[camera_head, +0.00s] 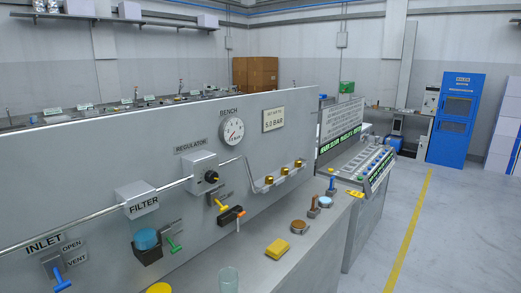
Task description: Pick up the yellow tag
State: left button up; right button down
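A small flat yellow piece (355,193), which looks like the yellow tag, lies near the far right end of the grey bench top (318,232). A thicker yellow block (277,248) lies nearer on the same bench top. A round yellow item (159,288) is cut off by the bottom edge. Neither of my grippers is in view.
A blue-handled item (331,184), a blue-topped item (325,202), a brown disc (298,226) and a clear cup (229,280) stand on the bench top. A grey panel (100,170) with gauge and valves rises behind. Floor (460,220) at the right is open.

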aim_at(354, 193)
jog(key=i+l, duration=0.15)
jog(key=l, duration=0.2)
jog(key=i+l, duration=0.1)
jog(key=l, duration=0.25)
jog(key=i+l, duration=0.15)
jog(key=l, duration=0.2)
jog(key=i+l, duration=0.1)
jog(key=l, duration=0.25)
